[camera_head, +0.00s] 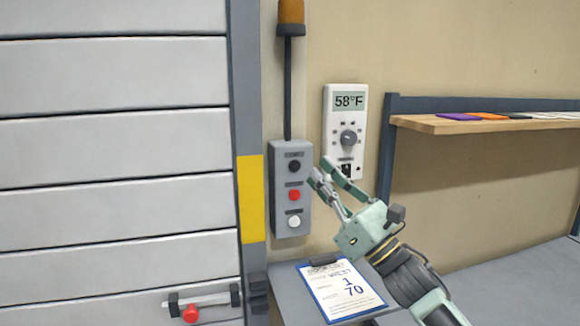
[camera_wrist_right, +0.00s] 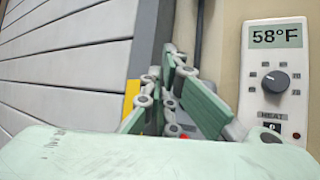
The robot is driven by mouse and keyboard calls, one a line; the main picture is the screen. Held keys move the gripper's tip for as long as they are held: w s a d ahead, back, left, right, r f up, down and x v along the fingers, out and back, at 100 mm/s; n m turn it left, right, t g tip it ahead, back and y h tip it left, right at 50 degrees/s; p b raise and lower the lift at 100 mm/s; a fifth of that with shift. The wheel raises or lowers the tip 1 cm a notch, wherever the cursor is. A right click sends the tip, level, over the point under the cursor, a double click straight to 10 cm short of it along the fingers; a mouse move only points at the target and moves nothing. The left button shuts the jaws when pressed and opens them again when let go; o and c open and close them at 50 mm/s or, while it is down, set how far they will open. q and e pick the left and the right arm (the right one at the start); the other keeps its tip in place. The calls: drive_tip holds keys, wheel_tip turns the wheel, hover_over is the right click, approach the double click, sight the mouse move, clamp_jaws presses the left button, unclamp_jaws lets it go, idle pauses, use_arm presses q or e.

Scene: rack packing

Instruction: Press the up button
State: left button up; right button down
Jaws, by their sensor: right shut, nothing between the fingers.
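A grey control box (camera_head: 291,222) is on the wall beside the roller door in the head view. It has a black button (camera_head: 294,166) at the top, a red button (camera_head: 294,195) in the middle and a white button (camera_head: 294,221) at the bottom. Their labels are too small to read. My right gripper (camera_head: 318,171) is shut and empty, with its fingertips at the box's right edge, near the height of the black and red buttons. I cannot tell whether it touches the box. In the right wrist view the fingers (camera_wrist_right: 174,58) hide most of the box. My left gripper is not in view.
A white thermostat (camera_head: 346,105) reading 58°F is close above my right gripper. A clipboard (camera_head: 341,290) lies on the grey surface below. The slatted door (camera_head: 110,140) fills the left. A wooden shelf (camera_head: 440,125) with coloured flat items is at right.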

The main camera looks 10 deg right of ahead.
sight(295, 166)
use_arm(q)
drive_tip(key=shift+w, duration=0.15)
use_arm(e)
drive_tip(key=w, duration=0.8)
drive_tip(key=shift+w, duration=0.4)
idle(1.1)
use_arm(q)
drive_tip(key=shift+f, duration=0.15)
use_arm(e)
drive_tip(key=shift+f, duration=0.1)
use_arm(q)
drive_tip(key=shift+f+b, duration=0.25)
drive_tip(key=shift+b, duration=0.15)
use_arm(e)
drive_tip(key=shift+w+a, duration=0.1)
drive_tip(key=shift+w, duration=0.35)
